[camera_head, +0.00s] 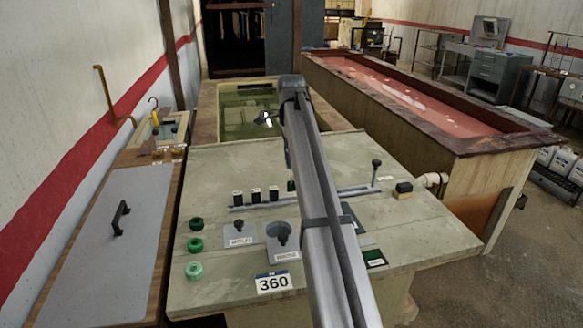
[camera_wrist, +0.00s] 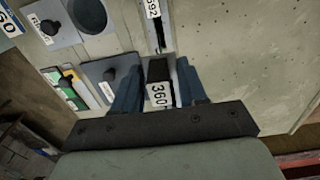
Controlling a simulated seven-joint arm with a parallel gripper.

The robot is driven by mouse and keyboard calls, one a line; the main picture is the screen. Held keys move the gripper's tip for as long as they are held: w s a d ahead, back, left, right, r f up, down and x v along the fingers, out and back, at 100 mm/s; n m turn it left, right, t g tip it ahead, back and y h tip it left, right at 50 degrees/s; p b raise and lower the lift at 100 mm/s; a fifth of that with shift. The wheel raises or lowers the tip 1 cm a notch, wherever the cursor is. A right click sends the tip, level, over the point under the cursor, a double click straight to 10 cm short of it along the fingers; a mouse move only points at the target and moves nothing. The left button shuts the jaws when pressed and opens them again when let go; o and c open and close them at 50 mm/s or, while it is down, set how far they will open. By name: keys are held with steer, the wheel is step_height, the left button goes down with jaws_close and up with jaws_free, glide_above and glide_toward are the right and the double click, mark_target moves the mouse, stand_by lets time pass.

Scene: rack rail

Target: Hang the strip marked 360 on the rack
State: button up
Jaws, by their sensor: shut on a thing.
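The strip marked 360 (camera_wrist: 158,94) is a dark piece with a white label, seen in the wrist view. My gripper (camera_wrist: 157,84) is shut on it, with one blue finger on each side. It is above the pale table top; I cannot tell whether the strip touches anything. A grey rail (camera_head: 334,193), which looks like the rack, runs across the table there. Several dark pieces with white labels (camera_head: 255,196) stand along its left part. A white card marked 360 (camera_head: 273,282) is at the table's front edge.
A grey holder with a white-labelled piece (camera_wrist: 153,10) lies just beyond the strip. Green round pieces (camera_head: 195,245) and grey plates with dark knobs (camera_head: 283,240) stand at the table's left front. A dark knobbed post (camera_head: 375,170) rises at the rail's right end. The table's right side is mostly clear.

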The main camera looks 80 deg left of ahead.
mark_target(291, 190)
steer(key=shift+f, duration=6.15)
steer(key=o, duration=1)
steer(key=shift+r, duration=0.1)
steer(key=shift+r, duration=3.45)
